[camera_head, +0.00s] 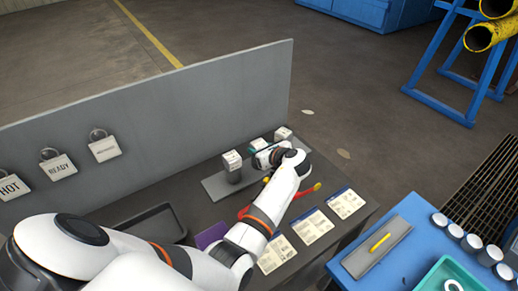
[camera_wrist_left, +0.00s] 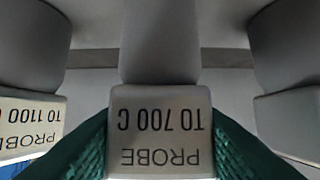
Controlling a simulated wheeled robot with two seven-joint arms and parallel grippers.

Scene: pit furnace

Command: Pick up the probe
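My left gripper (camera_head: 255,154), with teal finger pads, is at the middle of a row of three probes on a grey stand plate (camera_head: 217,186). In the left wrist view, the probe with an upside-down label "PROBE TO 700 C" (camera_wrist_left: 160,135) sits between the pads (camera_wrist_left: 160,150). The pads lie along both its sides with no visible gap, so the gripper looks shut on it. In the head view the arm mostly hides this probe. Another probe (camera_head: 232,165) stands to its left, and a third (camera_head: 283,134) to its right. My right gripper is not in view.
A grey panel (camera_head: 200,95) with hanging tags stands behind. A dark tray (camera_head: 152,226), a red-handled tool (camera_head: 308,190) and printed cards (camera_head: 312,226) lie on the bench. A blue table (camera_head: 413,240) with a teal tray (camera_head: 432,281) is at right.

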